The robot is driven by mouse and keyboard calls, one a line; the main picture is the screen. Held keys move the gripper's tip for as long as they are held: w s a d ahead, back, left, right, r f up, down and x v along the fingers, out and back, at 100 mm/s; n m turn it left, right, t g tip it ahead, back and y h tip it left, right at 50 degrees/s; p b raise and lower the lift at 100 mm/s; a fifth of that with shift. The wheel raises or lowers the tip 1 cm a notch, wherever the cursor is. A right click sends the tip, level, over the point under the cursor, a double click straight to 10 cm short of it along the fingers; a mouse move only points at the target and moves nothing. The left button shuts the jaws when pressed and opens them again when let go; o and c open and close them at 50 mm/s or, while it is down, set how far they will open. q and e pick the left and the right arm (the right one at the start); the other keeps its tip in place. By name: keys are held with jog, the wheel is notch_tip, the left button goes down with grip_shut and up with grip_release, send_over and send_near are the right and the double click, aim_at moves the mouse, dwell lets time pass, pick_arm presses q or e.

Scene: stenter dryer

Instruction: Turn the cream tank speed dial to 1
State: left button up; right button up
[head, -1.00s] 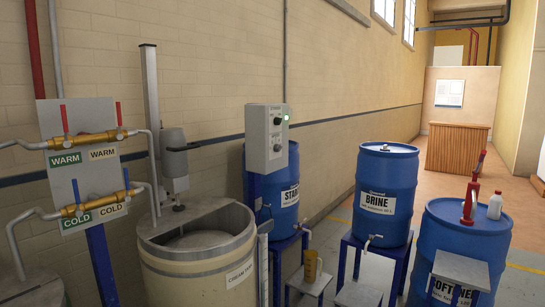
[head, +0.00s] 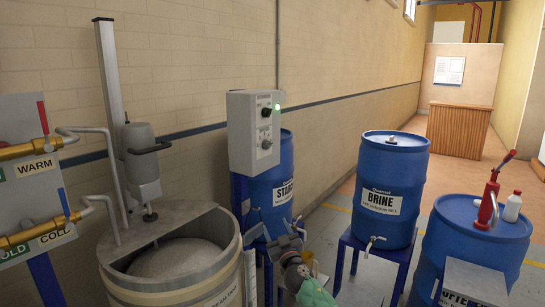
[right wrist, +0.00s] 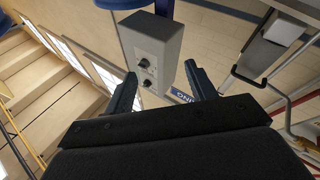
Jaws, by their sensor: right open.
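The grey control box (head: 240,135) stands on a blue post beside the cream tank (head: 230,285). The labels are too small to read, so I cannot tell which dial sets speed. My right gripper (head: 291,242) is below and right of the box, apart from it. In the right wrist view, the scene is upside down; the box (right wrist: 165,42) and both dials show beyond the open, empty fingers (right wrist: 161,72). My left gripper is out of view.
A mixer (head: 140,160) on a column rises over the tank. Blue starch (head: 285,165) and brine (head: 388,185) drums stand behind and right of the box. A softener drum (head: 465,250) with a red pump is at right. Warm and cold pipes are at left.

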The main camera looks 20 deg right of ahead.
jog(key=w+d+r+n+g+y+p, duration=0.25)
jog(key=w+r+n+y, duration=0.75)
jog(key=r, duration=0.5)
jog(key=g+h, duration=0.2)
jog(key=g, duration=0.2)
send_near(271, 145)
jog(key=p+x, duration=0.2)
jog(key=x, duration=0.5)
jog(key=shift+w+a, duration=0.1)
jog(key=shift+a, duration=0.05)
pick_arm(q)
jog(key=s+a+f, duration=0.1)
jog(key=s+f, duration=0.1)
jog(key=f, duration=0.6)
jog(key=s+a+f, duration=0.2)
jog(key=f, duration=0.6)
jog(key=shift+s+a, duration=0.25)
pick_arm(e)
jog(key=shift+x, duration=0.85)
jog(key=shift+f, duration=0.1)
jog(key=c, duration=1)
